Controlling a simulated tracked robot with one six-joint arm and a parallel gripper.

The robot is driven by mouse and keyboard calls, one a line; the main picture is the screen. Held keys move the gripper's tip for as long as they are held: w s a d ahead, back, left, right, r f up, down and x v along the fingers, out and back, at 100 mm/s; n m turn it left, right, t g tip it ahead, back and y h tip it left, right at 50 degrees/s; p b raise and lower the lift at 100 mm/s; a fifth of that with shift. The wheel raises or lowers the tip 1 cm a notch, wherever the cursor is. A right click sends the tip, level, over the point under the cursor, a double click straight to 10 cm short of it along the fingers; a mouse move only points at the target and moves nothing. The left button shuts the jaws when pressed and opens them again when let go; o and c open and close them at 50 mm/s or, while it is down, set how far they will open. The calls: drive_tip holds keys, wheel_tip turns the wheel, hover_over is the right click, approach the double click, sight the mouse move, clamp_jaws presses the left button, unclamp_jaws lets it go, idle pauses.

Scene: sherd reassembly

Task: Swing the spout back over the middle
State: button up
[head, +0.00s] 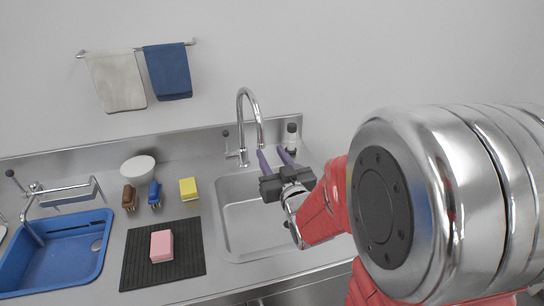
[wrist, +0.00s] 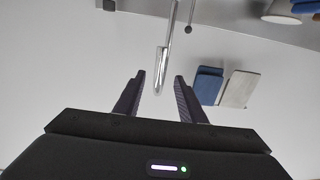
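The tall chrome tap (head: 243,125) stands behind the steel sink basin, its arched spout curving over and down at the right. In the wrist view the spout (wrist: 161,70) hangs from the top edge, its lower end in line with the gap between my fingers. My gripper (head: 271,152) is above the basin, close to the spout's downward end. In the wrist view my gripper (wrist: 159,76) has its two dark fingers apart with nothing clasped. Whether the spout is between the fingers or beyond them I cannot tell.
The steel basin (head: 225,215) is empty where visible. Left are a black mat (head: 190,262) with a pink sponge (head: 161,246), a yellow sponge (head: 188,188), two brushes, a white bowl (head: 138,168) and a blue tub (head: 95,275). A bottle (head: 292,138) stands behind my gripper. Towels hang on the wall.

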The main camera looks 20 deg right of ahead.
drive_tip(key=shift+a, duration=0.1)
drive_tip(key=c, duration=0.4)
drive_tip(key=shift+s+a+g, duration=0.45)
drive_tip(key=shift+a+g, duration=0.1)
drive_tip(key=shift+g, duration=0.55)
drive_tip(key=c, duration=0.5)
drive_tip(key=s+a+g, duration=0.1)
drive_tip(key=s, duration=0.2)
drive_tip(key=s+a+g, duration=0.3)
drive_tip(key=s+g, duration=0.1)
drive_tip(key=s, duration=0.1)
drive_tip(key=shift+s+a+f, duration=0.15)
drive_tip(key=shift+s+f, duration=0.1)
drive_tip(key=shift+s, duration=0.1)
clamp_jaws()
drive_tip(key=s+a+g+y, duration=0.1)
drive_tip(key=s+a+g, duration=0.1)
drive_tip(key=s, duration=0.6)
drive_tip(key=s+a+n+g, duration=0.1)
drive_tip(key=s+a+g, duration=0.2)
drive_tip(key=s, duration=0.5)
drive_tip(key=shift+a+y, duration=0.2)
drive_tip(key=shift+y, duration=0.2)
drive_tip(key=shift+f, duration=0.1)
